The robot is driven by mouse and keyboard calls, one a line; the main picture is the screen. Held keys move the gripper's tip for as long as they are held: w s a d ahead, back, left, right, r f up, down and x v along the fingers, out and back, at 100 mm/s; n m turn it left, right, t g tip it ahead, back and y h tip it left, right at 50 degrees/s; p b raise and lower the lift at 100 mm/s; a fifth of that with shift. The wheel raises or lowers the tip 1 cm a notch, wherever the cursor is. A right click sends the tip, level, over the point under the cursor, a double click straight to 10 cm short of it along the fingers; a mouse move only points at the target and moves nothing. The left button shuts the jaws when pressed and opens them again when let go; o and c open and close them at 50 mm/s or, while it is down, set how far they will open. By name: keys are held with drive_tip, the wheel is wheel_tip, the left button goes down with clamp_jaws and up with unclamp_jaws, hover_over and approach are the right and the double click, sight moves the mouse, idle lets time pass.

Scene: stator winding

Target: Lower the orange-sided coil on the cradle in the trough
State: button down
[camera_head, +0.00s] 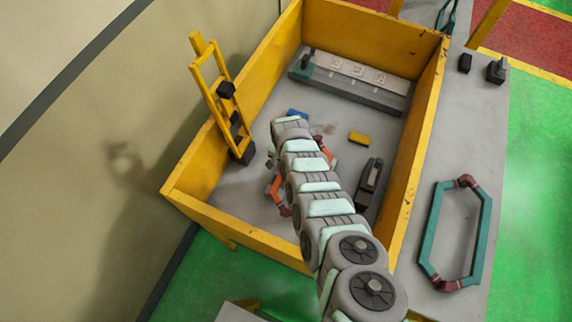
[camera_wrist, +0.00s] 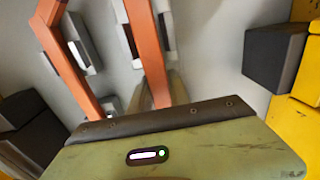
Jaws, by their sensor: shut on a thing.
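The orange-sided coil (camera_head: 274,186) is inside the yellow-walled trough (camera_head: 425,145), partly hidden under my arm in the head view. Two long orange sides of the coil (camera_wrist: 151,60) run away from my gripper (camera_wrist: 160,125) in the wrist view. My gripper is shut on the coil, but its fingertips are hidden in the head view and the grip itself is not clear. Grey and white blocks (camera_wrist: 82,52) show beside the orange sides; I cannot tell whether they are the cradle or whether the coil touches them.
A yellow block (camera_head: 360,138), a blue block (camera_head: 297,113) and a dark fixture (camera_head: 370,183) are on the trough floor. A long grey fixture (camera_head: 350,85) is at its far end. A yellow frame (camera_head: 212,88) stands at the left wall. A teal-sided coil (camera_head: 433,230) lies on the right bench.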

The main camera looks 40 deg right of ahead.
idle(0.4)
drive_tip(key=c, duration=1.1)
unclamp_jaws()
drive_tip(key=shift+c, duration=0.2)
drive_tip(key=shift+o, duration=0.2)
drive_tip(key=o, duration=0.4)
drive_tip(key=shift+c, duration=0.2)
wheel_tip(320, 180, up, 9)
drive_tip(key=p, duration=0.8)
drive_tip(key=shift+p, duration=0.35)
drive_tip(key=shift+s, duration=0.1)
